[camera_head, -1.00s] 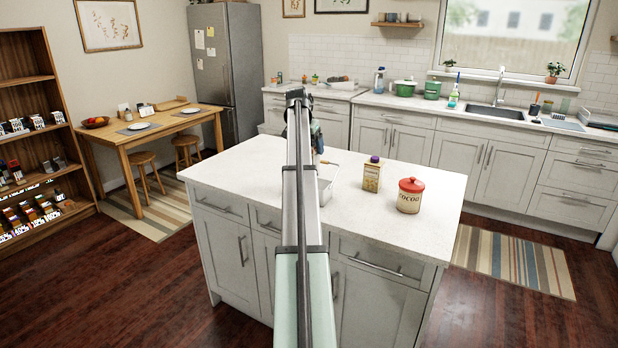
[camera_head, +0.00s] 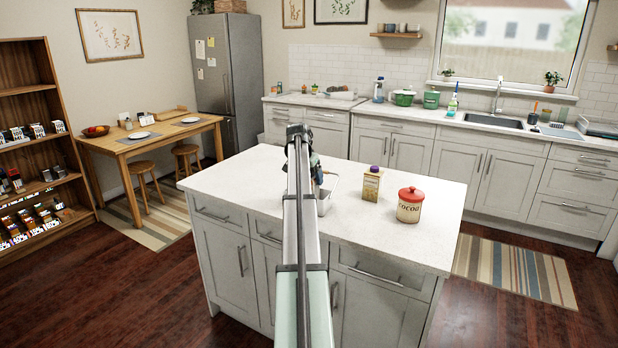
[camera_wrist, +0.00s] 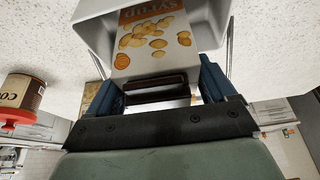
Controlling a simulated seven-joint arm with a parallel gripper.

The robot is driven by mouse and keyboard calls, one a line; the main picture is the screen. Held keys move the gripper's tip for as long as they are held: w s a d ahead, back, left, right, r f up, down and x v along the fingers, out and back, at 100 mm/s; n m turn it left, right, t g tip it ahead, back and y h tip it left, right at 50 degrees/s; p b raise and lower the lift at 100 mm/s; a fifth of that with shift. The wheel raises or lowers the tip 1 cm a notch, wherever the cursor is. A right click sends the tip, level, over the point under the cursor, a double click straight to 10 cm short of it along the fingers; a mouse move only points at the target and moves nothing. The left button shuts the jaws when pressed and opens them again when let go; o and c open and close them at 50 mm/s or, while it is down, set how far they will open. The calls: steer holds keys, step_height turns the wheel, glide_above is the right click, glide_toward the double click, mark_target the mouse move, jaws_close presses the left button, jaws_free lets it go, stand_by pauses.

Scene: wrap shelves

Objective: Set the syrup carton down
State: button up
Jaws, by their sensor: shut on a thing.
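The syrup carton (camera_wrist: 158,45) shows in the wrist view, its printed front with brown rounds and upside-down lettering facing the camera. My gripper (camera_wrist: 160,84) is shut on it with blue fingers on either side. The carton stands before or within the mouth of a pale grey bin (camera_wrist: 95,32); I cannot tell whether it touches the floor of the bin. In the head view my gripper (camera_head: 312,172) is over the island, and the arm hides the held carton and part of the bin (camera_head: 325,203).
On the white island top (camera_head: 250,185), a yellowish carton with a purple cap (camera_head: 372,186) and a red-lidded cocoa canister (camera_head: 409,207) stand to the right of the bin. The canister also shows in the wrist view (camera_wrist: 20,92). The island's left part is clear.

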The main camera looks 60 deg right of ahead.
steer(key=shift+f, duration=0.1)
steer(key=o, duration=1.9)
steer(key=shift+c, duration=0.2)
steer(key=v, duration=1.2)
